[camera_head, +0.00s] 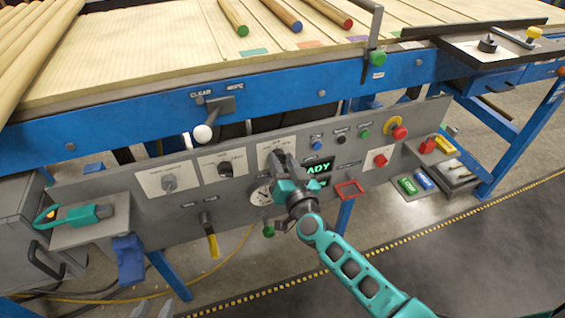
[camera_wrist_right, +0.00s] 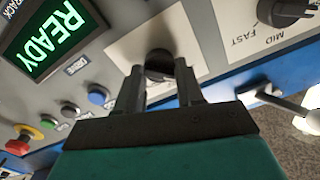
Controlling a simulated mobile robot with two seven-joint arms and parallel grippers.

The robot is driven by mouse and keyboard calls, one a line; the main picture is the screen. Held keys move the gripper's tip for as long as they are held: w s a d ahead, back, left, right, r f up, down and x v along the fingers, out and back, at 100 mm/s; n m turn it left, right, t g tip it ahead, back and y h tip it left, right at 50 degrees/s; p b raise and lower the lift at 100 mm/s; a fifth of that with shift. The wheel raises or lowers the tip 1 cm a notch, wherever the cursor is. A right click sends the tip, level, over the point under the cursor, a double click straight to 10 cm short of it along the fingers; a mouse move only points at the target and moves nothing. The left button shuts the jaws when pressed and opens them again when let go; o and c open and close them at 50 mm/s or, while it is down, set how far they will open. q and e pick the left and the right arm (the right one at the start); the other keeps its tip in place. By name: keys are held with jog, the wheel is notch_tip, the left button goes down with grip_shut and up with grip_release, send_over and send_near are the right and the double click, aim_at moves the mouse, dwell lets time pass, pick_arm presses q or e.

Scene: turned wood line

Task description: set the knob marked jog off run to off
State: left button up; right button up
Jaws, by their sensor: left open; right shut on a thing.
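My right gripper (camera_head: 281,163) reaches the front control panel from the lower right. Its fingers (camera_wrist_right: 158,80) are shut on a dark knob (camera_wrist_right: 158,57) set on a pale plate, the rightmost of three knob plates. The fingers hide most of this knob and its markings, so I cannot read its words or where it points. The middle knob (camera_head: 225,168) also shows in the wrist view (camera_wrist_right: 285,12), with MID and FAST readable beside it. The left knob (camera_head: 169,183) sits on its own plate, with lettering too small to read. My left gripper is not in view.
A green READY display (camera_head: 319,166) sits right of the held knob. Small buttons and a red emergency button (camera_head: 399,132) lie further right. A gauge (camera_head: 261,195) is just below. A white ball lever (camera_head: 202,134) projects above the middle knob.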

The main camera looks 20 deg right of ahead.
jog(key=shift+c, duration=1.4)
jog(key=shift+m, duration=0.4)
jog(key=m, duration=0.7)
jog(key=shift+f+b, duration=0.1)
jog(key=shift+b, duration=0.3)
jog(key=shift+d+m, duration=0.1)
jog(key=shift+m, duration=0.4)
